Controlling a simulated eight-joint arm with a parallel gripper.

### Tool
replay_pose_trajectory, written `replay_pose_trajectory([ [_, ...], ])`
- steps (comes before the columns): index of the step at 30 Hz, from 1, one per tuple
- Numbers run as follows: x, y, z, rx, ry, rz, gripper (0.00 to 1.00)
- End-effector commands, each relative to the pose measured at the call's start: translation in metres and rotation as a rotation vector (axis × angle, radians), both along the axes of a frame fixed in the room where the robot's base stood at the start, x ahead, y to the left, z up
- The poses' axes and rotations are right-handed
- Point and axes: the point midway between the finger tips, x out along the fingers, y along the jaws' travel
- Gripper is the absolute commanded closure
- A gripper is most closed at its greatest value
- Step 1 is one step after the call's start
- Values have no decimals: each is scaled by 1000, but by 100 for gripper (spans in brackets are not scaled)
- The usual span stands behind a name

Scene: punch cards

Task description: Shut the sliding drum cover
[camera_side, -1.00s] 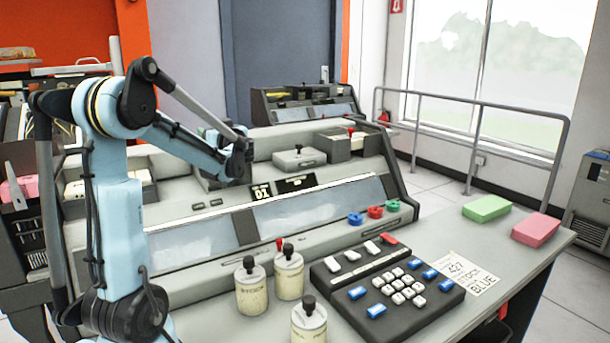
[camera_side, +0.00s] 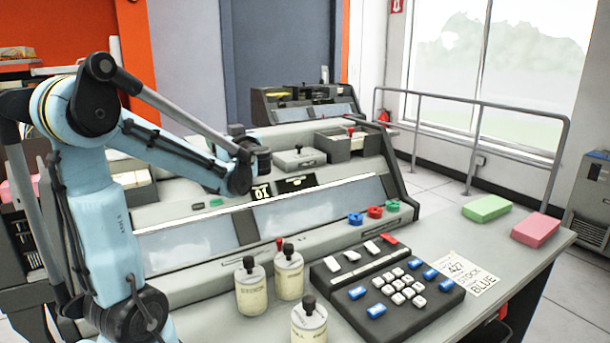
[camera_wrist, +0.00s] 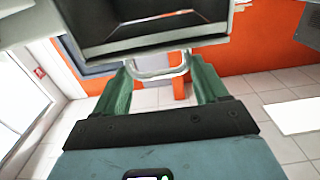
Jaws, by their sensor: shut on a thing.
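In the wrist view, the drum cover (camera_wrist: 95,46) is a dark, box-like part with a pale lower edge, filling the top of the picture. A pale U-shaped handle (camera_wrist: 160,74) hangs from its edge. My gripper (camera_wrist: 158,70) has its two green fingers on either side of this handle and is shut on it. In the side view, the end of my arm (camera_side: 243,172) is at the upper part of the grey console, left of the small number display (camera_side: 262,192). My fingers and most of the cover are hidden there behind my arm.
A grey lidded box (camera_side: 299,158) and an open card bin (camera_side: 340,145) stand right of my wrist on the console. Several knobbed canisters (camera_side: 251,290) and a black keypad (camera_side: 385,285) sit on the front desk. Green (camera_side: 487,208) and pink (camera_side: 536,230) blocks lie at right.

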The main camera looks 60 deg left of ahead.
Motion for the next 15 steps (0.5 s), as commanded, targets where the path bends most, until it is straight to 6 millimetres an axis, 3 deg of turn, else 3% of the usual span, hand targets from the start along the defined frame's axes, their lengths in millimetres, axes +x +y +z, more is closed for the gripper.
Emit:
replay_pose_trajectory([
  [3, 4, -3, -1, -1, -1, -14, 82],
  [4, 3, -3, -1, -1, -1, -14, 26],
  [5, 3, -3, -1, -1, -1, -14, 21],
  [6, 3, -3, -1, -1, -1, -13, 17],
  [15, 2, -5, -1, -1, 0, -9, 17],
])
